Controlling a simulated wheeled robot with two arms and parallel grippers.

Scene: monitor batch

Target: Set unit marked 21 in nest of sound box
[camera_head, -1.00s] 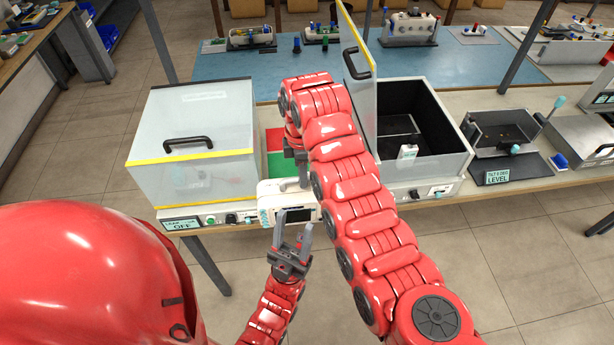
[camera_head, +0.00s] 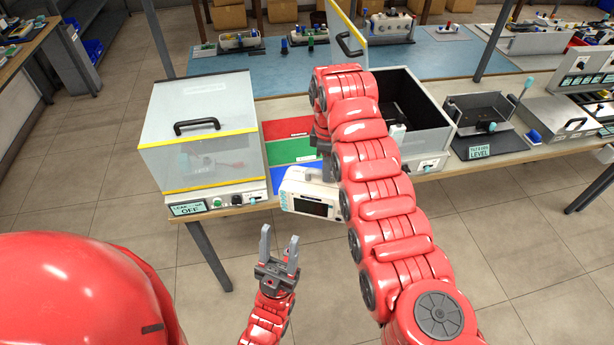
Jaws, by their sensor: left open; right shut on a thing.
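A white unit (camera_head: 299,203) with a dark screen hangs, slightly tilted, at the table's front edge; I cannot read a number on it. My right gripper (camera_head: 324,168) is shut on it from above, its fingers mostly hidden by my red arm. My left gripper (camera_head: 279,246) is open and empty, in front of the table and below the unit. An open box (camera_head: 437,137) with a dark inside, likely the sound box, stands right of my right arm. The arm hides its left part, and its nest is not clearly visible. Its lid (camera_head: 345,38) stands upright behind.
A closed clear-fronted box (camera_head: 200,128) marked OFF stands at left. Between the boxes lies a mat with red, green (camera_head: 290,150) and blue fields. A dark tilt fixture (camera_head: 488,122) marked LEVEL is at right. Floor in front is free.

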